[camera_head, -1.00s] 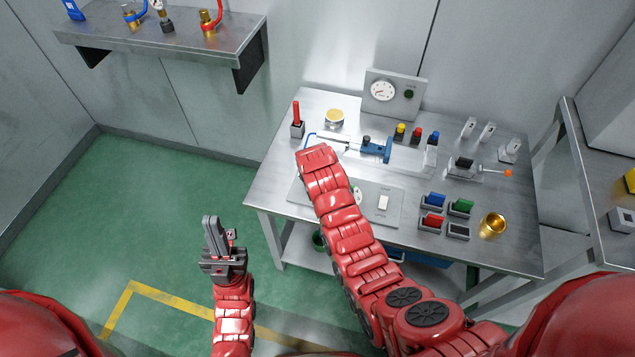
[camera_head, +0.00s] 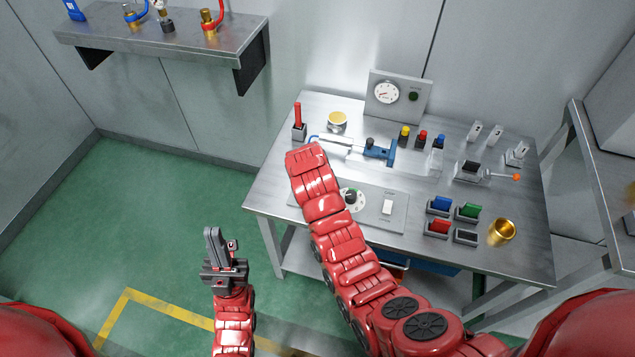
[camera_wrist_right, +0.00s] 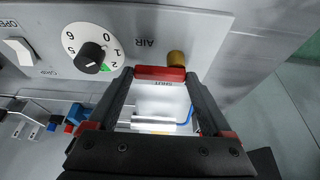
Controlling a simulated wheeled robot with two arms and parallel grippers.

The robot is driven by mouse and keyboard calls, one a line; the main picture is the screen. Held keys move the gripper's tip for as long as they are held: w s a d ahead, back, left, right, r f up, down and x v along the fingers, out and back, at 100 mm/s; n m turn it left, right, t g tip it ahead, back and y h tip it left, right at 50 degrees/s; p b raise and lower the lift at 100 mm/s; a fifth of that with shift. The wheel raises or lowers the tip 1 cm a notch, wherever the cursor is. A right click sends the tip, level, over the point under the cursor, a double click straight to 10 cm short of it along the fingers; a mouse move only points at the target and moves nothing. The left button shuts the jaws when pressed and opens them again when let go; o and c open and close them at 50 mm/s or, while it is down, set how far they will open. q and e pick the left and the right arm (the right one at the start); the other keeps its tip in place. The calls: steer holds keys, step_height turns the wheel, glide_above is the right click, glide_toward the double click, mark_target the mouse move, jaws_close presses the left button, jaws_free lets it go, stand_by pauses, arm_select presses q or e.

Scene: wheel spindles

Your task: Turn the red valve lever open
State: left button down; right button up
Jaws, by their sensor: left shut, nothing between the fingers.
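The red valve lever (camera_wrist_right: 160,73) lies flat across the picture in the right wrist view, beside a brass fitting (camera_wrist_right: 176,58) on the grey panel (camera_wrist_right: 215,25). The word SHUT is printed just below it and AIR above. My right gripper (camera_wrist_right: 158,79) is open, with one finger at each end of the lever's visible red part; I cannot tell whether they touch it. In the head view my right arm hides the lever and the right gripper. My left gripper (camera_head: 213,230) is shut and empty, over the green floor left of the table.
The panel carries a numbered dial (camera_wrist_right: 90,55) and a white rocker switch (camera_wrist_right: 19,52). On the table (camera_head: 275,190) are a gauge box (camera_head: 400,95), a blue clamp tool (camera_head: 379,151), coloured blocks and a brass cup (camera_head: 502,231). A wall shelf (camera_head: 165,38) holds valves.

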steer(key=shift+o, duration=1.2)
steer(key=shift+s+a+r, duration=0.1)
steer(key=shift+s+r, duration=0.05)
steer(key=shift+r, duration=0.35)
steer(key=p+v, duration=0.6)
steer(key=v, duration=1)
steer(key=shift+p, duration=0.4)
